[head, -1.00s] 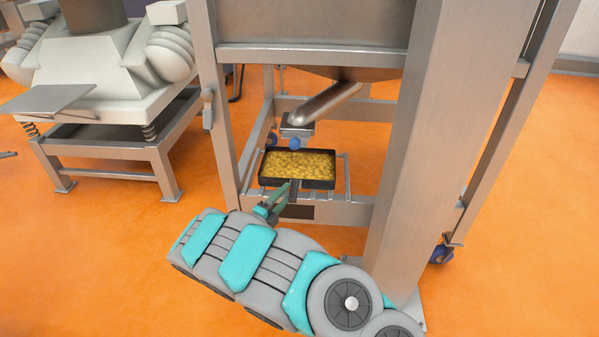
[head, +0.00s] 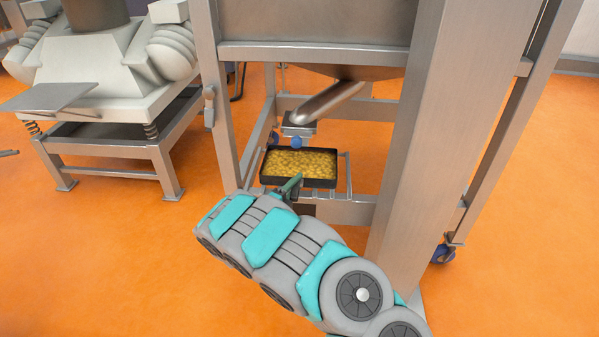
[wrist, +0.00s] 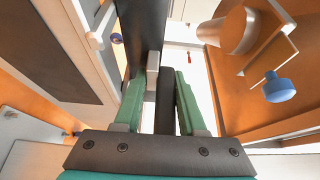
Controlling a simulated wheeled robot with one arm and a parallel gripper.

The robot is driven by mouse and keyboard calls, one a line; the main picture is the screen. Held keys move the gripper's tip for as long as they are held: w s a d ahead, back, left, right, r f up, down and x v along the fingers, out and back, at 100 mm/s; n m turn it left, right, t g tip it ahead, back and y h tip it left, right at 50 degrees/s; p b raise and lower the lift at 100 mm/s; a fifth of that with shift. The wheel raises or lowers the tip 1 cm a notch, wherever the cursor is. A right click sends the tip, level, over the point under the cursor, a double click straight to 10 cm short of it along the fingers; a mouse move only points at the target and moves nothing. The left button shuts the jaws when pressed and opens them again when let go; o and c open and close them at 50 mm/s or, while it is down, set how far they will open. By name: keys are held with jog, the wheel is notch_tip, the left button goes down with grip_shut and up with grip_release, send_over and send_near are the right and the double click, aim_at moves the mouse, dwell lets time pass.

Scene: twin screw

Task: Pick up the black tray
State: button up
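The black tray (head: 320,183) sits level on metal rails inside the steel frame, filled with small yellow pieces (head: 305,162). My gripper (head: 291,186) is at the tray's near side and covers part of its front. In the wrist view my gripper (wrist: 163,98) is open, with its two green fingers on either side of a dark bar (wrist: 166,100), which looks like the tray's handle. A light gap shows between the left finger and the bar. Whether the right finger touches it is hard to tell.
A metal chute (head: 325,103) and a blue knob (head: 297,142) hang just above the tray's back edge. A thick steel post (head: 425,130) stands to the right and a thinner leg (head: 222,130) to the left. Orange floor is open in front.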

grip_shut()
dwell(0.3)
